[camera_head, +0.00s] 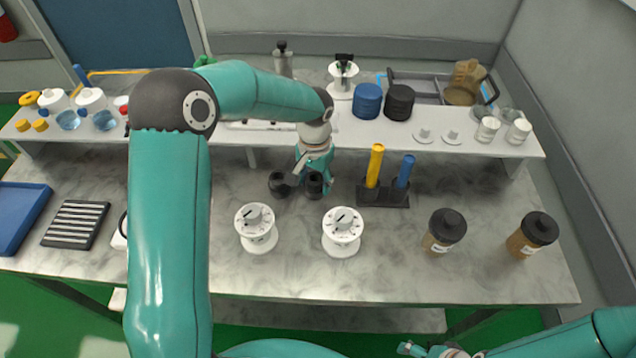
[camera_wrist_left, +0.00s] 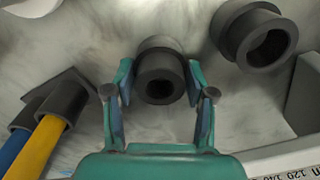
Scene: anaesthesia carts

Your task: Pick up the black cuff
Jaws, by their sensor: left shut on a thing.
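Two black cuffs are on the marble-look bench. My left gripper (camera_head: 314,172) comes down over the right-hand black cuff (camera_head: 316,186). In the left wrist view the fingers of my left gripper (camera_wrist_left: 159,95) are shut on this cuff (camera_wrist_left: 160,70), one on each side, with its round hole facing the camera. I cannot tell whether it touches the bench. The other black cuff (camera_head: 279,185) lies just to the left; it also shows at the upper right of the wrist view (camera_wrist_left: 253,35). My right gripper (camera_head: 430,349) is partly cut off at the bottom edge.
A black holder (camera_head: 383,196) with yellow and blue tubes stands right of the gripper. White dial pieces (camera_head: 256,230) (camera_head: 342,232) stand in front, and brown black-lidded jars (camera_head: 443,232) (camera_head: 531,236) at right. A white raised shelf (camera_head: 440,140) runs behind.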

